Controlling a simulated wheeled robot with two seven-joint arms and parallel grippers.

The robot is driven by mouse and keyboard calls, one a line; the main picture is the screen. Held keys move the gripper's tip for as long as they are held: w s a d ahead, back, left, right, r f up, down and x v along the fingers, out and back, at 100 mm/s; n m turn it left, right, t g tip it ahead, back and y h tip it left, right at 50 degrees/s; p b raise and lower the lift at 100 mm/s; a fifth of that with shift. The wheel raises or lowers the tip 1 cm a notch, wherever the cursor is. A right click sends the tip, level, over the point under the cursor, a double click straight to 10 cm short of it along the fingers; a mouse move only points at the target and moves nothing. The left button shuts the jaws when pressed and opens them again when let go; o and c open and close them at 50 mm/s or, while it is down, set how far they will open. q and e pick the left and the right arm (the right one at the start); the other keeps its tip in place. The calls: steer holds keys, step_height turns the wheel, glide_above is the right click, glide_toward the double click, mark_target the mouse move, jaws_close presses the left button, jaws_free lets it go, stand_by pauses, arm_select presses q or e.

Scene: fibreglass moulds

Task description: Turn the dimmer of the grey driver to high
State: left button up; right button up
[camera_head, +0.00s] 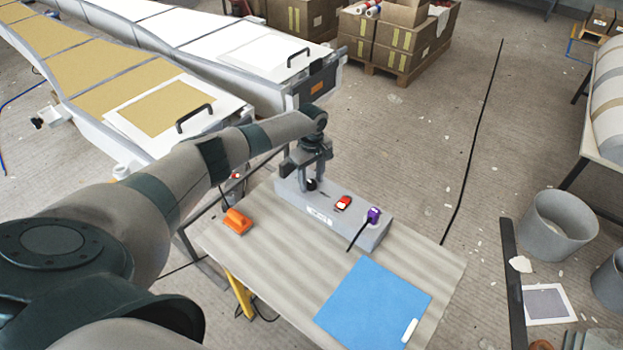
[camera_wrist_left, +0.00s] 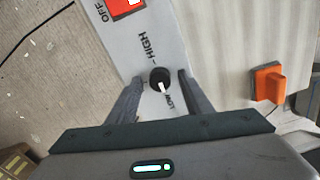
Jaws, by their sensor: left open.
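The grey driver (camera_head: 335,225) is a long box near the back edge of the table, with a red switch (camera_head: 343,203) and a purple plug (camera_head: 374,215) on it. In the left wrist view the dimmer (camera_wrist_left: 159,77) is a round black knob with a white pointer line. The line points towards the LOW mark, away from HIGH. My left gripper (camera_head: 308,180) is over the driver's left end. In the left wrist view its open fingers (camera_wrist_left: 157,97) stand on either side of the knob, with gaps showing. My right gripper is not in view.
An orange object (camera_head: 237,221) sits on the table left of the driver, and it also shows in the left wrist view (camera_wrist_left: 267,83). A blue mat (camera_head: 373,306) with a white piece (camera_head: 409,330) lies in front. A black cord runs from the plug.

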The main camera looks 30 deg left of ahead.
arm_select(q)
steer(key=c, duration=1.1)
steer(key=shift+o, duration=0.2)
